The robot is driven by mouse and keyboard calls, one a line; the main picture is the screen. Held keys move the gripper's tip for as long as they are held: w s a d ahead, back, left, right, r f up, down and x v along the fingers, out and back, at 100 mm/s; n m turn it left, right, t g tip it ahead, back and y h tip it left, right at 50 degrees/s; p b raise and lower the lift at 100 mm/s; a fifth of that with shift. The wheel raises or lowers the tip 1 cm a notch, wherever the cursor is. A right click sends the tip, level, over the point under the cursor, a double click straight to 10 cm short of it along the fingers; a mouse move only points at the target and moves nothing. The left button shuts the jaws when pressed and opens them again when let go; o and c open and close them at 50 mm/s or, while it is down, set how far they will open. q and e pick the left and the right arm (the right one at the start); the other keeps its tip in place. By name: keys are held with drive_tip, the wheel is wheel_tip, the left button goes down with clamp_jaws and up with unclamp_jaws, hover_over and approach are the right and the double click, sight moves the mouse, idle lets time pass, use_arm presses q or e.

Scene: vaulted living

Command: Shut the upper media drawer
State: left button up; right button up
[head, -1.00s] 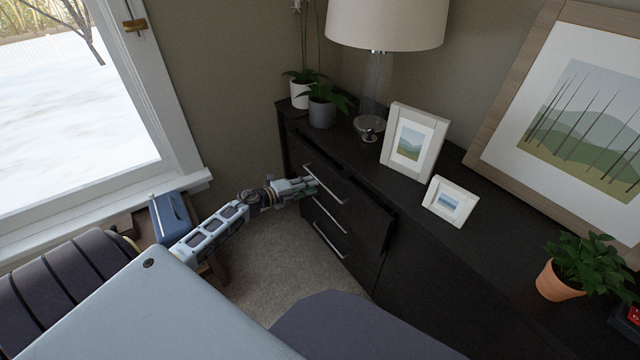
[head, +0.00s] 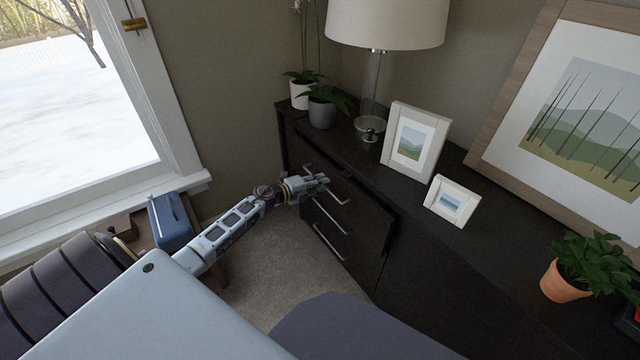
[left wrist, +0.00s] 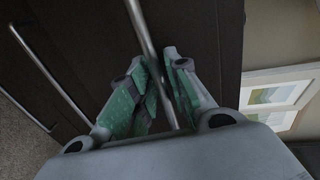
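The upper media drawer (head: 358,198) is the top black drawer of a dark cabinet. Its front stands out from the cabinet, leaving a dark gap along its top, so it is partly open. Its silver bar handle (head: 340,198) also shows in the left wrist view (left wrist: 141,22). My left gripper (head: 324,181) is at this handle. In the left wrist view its green-padded fingers (left wrist: 162,66) lie close together on either side of the bar. Whether they press on it is not clear. My right gripper is not in view.
Two lower handles (head: 330,216) sit below. The cabinet top (head: 392,180) carries a lamp (head: 385,22), potted plants (head: 322,110) and small frames (head: 415,145). A window (head: 80,110) is at the left. Carpet (head: 265,250) lies clear before the drawers.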

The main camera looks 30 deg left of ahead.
use_arm(q)
clamp_jaws()
idle(0.3)
drive_tip(key=x, duration=0.2)
drive_tip(key=r+x, duration=0.1)
drive_tip(key=shift+w+d+f, duration=0.1)
drive_tip(key=shift+w, duration=0.4)
unclamp_jaws()
drive_tip(key=shift+w+d, duration=0.1)
